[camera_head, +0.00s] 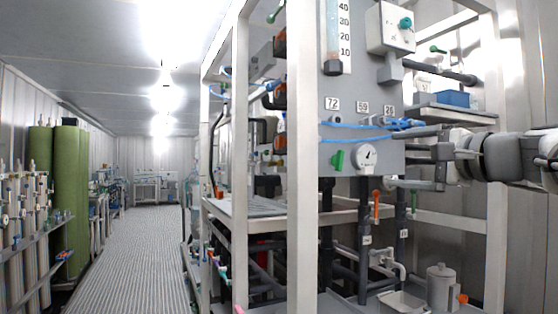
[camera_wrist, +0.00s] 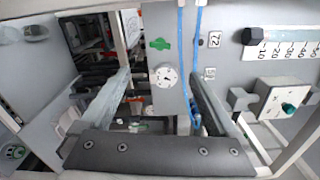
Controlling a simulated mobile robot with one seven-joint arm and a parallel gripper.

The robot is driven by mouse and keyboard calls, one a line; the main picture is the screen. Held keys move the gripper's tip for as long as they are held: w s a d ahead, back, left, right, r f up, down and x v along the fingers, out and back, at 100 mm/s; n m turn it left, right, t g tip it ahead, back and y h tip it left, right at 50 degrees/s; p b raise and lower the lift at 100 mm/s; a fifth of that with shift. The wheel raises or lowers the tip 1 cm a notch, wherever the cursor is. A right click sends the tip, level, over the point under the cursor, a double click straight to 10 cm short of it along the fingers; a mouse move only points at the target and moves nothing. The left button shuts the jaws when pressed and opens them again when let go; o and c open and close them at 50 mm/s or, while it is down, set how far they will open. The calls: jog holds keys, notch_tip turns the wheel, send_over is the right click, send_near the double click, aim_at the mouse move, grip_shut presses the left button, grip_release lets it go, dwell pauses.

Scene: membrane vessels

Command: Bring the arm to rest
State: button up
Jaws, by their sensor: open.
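My gripper (camera_head: 391,159) reaches in from the right in the head view, in front of the grey instrument panel (camera_head: 345,100). Its two fingers are spread and hold nothing. In the wrist view my gripper (camera_wrist: 160,76) shows as a dark bar at the bottom with a finger on each side. The round white gauge (camera_wrist: 167,76) lies between the fingers in that picture. The gauge (camera_head: 368,155) and the green valve handle (camera_head: 338,160) sit low on the panel. I cannot tell whether the fingers touch the panel.
A white frame post (camera_head: 302,160) stands left of the panel. Blue tubing (camera_head: 350,126) crosses the panel near the fingers. An orange-handled valve (camera_head: 376,204) and a grey canister (camera_head: 441,287) are below my arm. The aisle floor (camera_head: 146,255) at left is clear.

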jog(key=s+a+f+n+g, duration=0.45)
jog(key=a+f, duration=0.45)
jog(key=f, duration=0.3)
jog(key=s+a+f+n+g+h, duration=0.25)
jog(key=s+f+n, duration=0.35)
jog(key=s+f, duration=0.5)
jog(key=s+a+f+n+g+h, duration=0.1)
jog(key=s+f+n+g+h, duration=0.55)
jog(key=f, duration=0.95)
notch_tip(320, 180, up, 20)
jog(key=s+m+t+y+p, duration=0.1)
jog(key=t+y+p, duration=0.1)
jog(key=p, duration=1.7)
jog(key=shift+d+y+p, duration=0.15)
jog(key=shift+y+p, duration=0.15)
jog(key=shift+y, duration=0.1)
